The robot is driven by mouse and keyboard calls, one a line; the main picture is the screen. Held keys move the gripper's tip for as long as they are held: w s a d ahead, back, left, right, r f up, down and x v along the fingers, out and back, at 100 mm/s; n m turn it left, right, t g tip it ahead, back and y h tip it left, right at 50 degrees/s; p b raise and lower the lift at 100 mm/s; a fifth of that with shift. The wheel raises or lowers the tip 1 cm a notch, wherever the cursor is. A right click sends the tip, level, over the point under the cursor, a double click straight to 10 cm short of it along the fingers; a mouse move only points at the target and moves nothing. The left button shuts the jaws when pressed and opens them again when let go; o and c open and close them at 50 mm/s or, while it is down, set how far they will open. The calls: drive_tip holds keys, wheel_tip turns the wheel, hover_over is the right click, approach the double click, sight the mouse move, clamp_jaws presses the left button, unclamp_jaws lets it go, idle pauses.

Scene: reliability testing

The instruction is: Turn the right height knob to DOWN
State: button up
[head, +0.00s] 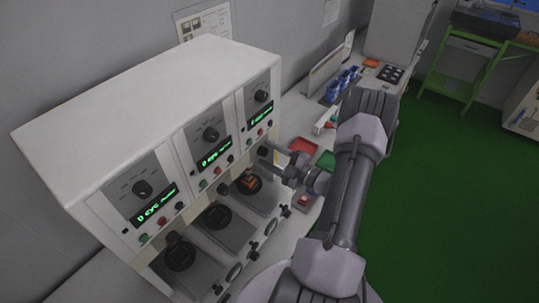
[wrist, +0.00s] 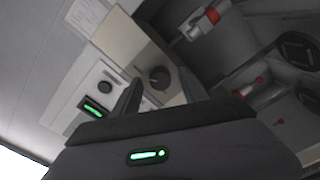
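A dark round knob (wrist: 158,77) on a light plate shows between my fingertips in the wrist view. It appears to be the right height knob; its label and setting are not readable. My gripper (wrist: 163,84) is open, with one dark finger on each side of the knob in the picture. I cannot tell whether either finger touches it. In the head view my gripper (head: 274,161) is at the front of the right station of the white machine (head: 150,100). The knob is hard to make out there.
Upper dials with green displays sit on the left (head: 142,188), middle (head: 210,134) and right (head: 261,96) panels. An orange-red piece (head: 249,183) lies on the right station below my gripper. Red (head: 303,145) and green (head: 326,160) trays stand close to my arm.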

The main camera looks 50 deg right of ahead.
drive_tip(key=s+d+b, duration=0.1)
drive_tip(key=s+b, duration=0.1)
drive_tip(key=s, duration=1.5)
drive_tip(key=shift+s+d, duration=0.15)
drive_tip(key=shift+d, duration=0.05)
